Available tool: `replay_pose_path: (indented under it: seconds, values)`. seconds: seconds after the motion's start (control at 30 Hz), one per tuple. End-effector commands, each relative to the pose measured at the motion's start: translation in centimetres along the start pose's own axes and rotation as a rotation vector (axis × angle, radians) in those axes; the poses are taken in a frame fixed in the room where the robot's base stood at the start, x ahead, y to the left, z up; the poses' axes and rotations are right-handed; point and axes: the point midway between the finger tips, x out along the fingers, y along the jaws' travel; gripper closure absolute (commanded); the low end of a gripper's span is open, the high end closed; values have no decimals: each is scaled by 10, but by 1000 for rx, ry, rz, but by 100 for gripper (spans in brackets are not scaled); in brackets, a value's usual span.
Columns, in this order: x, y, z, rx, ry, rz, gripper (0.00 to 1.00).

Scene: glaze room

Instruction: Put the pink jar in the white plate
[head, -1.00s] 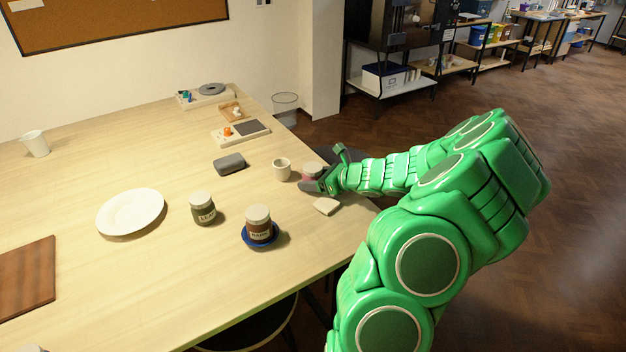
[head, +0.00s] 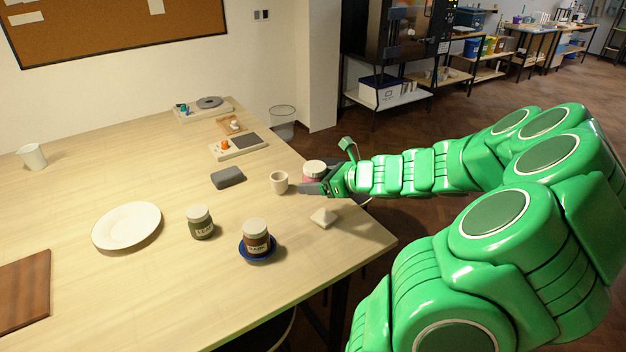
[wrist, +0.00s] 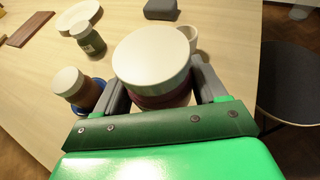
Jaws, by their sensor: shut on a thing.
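The pink jar (head: 313,170) has a cream lid and is partly hidden behind my gripper in the head view. My gripper (head: 318,187) is shut on it near the table's right edge. In the wrist view the jar (wrist: 153,62) stands between the two grey fingers (wrist: 160,92), its lid toward the camera. I cannot tell whether it is clear of the table. The white plate (head: 127,226) lies empty on the left half of the table; part of it shows in the wrist view (wrist: 78,15).
A wooden board (head: 22,290) lies at left.

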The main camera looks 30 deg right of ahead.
Motion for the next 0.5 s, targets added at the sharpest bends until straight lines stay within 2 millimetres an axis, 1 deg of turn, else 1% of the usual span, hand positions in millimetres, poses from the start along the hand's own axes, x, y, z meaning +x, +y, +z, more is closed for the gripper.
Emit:
replay_pose_path:
  seconds: [0.03,0.2,0.3,0.5]
  values:
    - [-8,6,3,-2,-2,-4,68]
    - [-24,24,6,0,0,-2,68]
    - [-31,32,7,0,-1,-1,68]
    - [-40,40,10,-1,-1,-2,68]
